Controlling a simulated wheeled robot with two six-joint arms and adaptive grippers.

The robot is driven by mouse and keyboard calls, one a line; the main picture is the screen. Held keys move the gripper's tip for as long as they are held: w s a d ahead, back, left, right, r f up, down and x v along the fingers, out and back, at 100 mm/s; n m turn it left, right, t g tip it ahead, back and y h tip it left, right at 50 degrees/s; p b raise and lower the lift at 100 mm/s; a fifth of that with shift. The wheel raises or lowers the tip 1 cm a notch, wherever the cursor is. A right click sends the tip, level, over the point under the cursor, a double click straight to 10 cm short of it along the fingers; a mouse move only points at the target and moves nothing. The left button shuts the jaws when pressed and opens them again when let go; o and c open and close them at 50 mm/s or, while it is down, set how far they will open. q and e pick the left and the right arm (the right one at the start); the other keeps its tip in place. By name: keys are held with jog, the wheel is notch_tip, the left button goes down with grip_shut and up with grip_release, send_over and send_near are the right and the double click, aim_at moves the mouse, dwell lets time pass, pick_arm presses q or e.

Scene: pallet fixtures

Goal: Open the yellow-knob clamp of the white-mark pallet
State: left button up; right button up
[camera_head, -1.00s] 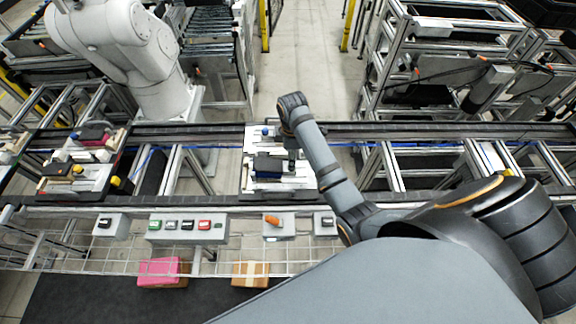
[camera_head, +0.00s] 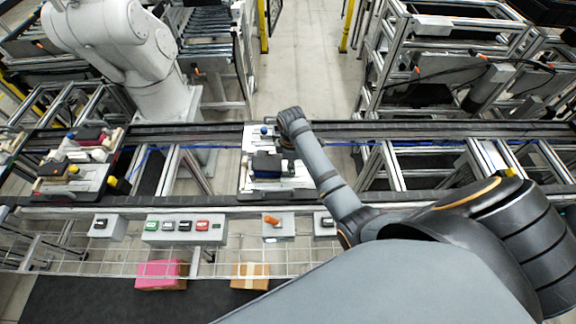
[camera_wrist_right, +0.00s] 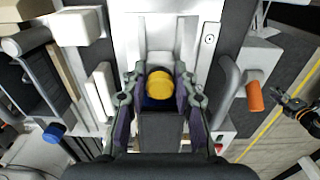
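The yellow knob (camera_wrist_right: 160,85) shows in the right wrist view, with a blue part of the clamp under it. My right gripper (camera_wrist_right: 160,80) has one finger on each side of the knob. I cannot tell whether the fingers touch it. In the head view my right gripper (camera_head: 287,143) is low over the right side of the middle pallet (camera_head: 247,180), and its hand and arm hide the yellow knob. That pallet carries pale plates, a dark block (camera_head: 267,165) and a blue knob (camera_head: 265,130). No white mark can be made out for certain. My left gripper is out of view.
A second pallet (camera_head: 100,188) with its own yellow knob (camera_head: 73,169) stands on the conveyor at left. A white robot arm (camera_head: 125,50) stands behind. Button boxes (camera_head: 185,228) line the front rail. In the wrist view a bent handle with an orange end (camera_wrist_right: 255,97) is right of the gripper.

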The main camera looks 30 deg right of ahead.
grip_shut()
jog(key=shift+d, duration=0.1)
jog(key=shift+s+d+p, duration=0.1)
jog(key=shift+d+p, duration=0.05)
jog(key=shift+p, duration=0.25)
jog(key=shift+s+d+p, duration=0.25)
jog(key=shift+d+p, duration=0.1)
jog(key=shift+d, duration=0.15)
jog(key=shift+s+d, duration=0.25)
jog(key=shift+d, duration=0.3)
jog(key=o, duration=0.7)
grip_release()
jog(key=shift+c, duration=0.2)
jog(key=shift+a, duration=0.1)
